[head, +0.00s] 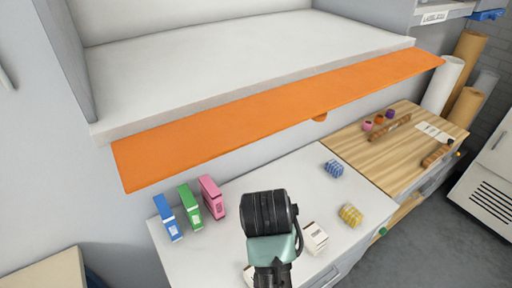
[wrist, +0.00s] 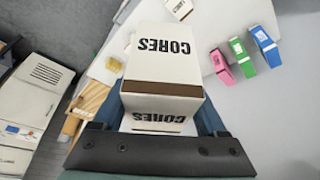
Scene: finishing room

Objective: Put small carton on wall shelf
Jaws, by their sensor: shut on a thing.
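The small carton (wrist: 168,62) is white with a brown band and the word CORES. In the wrist view it sits between the fingers of my gripper (wrist: 163,108), which is shut on it. In the head view my gripper (head: 270,250) is over the front of the white counter, and my arm hides most of what it holds. The wall shelf (head: 240,65) is a wide white board above the counter, with an orange flap (head: 270,112) along its front. The shelf's visible top is bare. My gripper is below and in front of it.
Blue (head: 168,217), green (head: 189,207) and pink (head: 212,197) boxes stand on the white counter (head: 270,177) at left. A blue striped item (head: 333,168), a yellow one (head: 350,214) and a white labelled item (head: 314,238) lie right. A wooden worktop (head: 375,155) adjoins.

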